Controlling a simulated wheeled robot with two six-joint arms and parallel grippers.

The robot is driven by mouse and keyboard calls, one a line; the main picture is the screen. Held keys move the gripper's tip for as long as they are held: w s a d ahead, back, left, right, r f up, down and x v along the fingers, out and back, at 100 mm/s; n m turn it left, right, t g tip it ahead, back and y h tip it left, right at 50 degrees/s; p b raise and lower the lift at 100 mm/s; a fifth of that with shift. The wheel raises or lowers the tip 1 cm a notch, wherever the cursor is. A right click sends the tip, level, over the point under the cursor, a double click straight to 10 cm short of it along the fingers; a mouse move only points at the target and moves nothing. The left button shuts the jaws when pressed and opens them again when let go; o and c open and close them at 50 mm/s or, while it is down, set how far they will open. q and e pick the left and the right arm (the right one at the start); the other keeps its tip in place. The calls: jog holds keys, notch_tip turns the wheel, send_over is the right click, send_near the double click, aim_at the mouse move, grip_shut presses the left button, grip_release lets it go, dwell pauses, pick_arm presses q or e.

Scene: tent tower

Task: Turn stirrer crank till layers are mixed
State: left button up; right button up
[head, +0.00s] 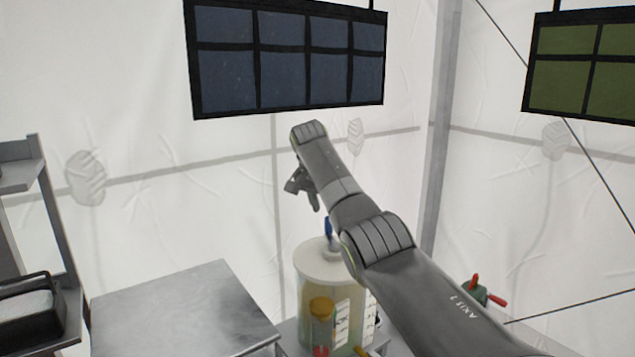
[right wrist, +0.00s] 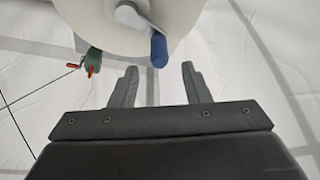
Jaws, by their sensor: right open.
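The stirrer is a cream-coloured drum (head: 322,266) standing at the lower middle of the head view. Its crank has a blue handle (head: 327,227) that stands upright above the lid; the blue handle also shows in the right wrist view (right wrist: 159,50), over the drum's pale top (right wrist: 190,14). My right gripper (head: 308,205) is above the drum and near the handle. In the right wrist view its two fingers (right wrist: 156,82) are spread and empty, with the handle just beyond the fingertips. My left gripper is not in view.
A grey metal table (head: 185,310) with a bare top stands left of the drum. A green device with red handles (head: 475,293) is at the right. Dark pocket panels (head: 288,60) hang above.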

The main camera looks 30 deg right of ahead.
jog(key=b+v, duration=0.1)
jog(key=v, duration=1.1)
jog(key=shift+r+b, duration=0.2)
jog(key=shift+b, duration=0.15)
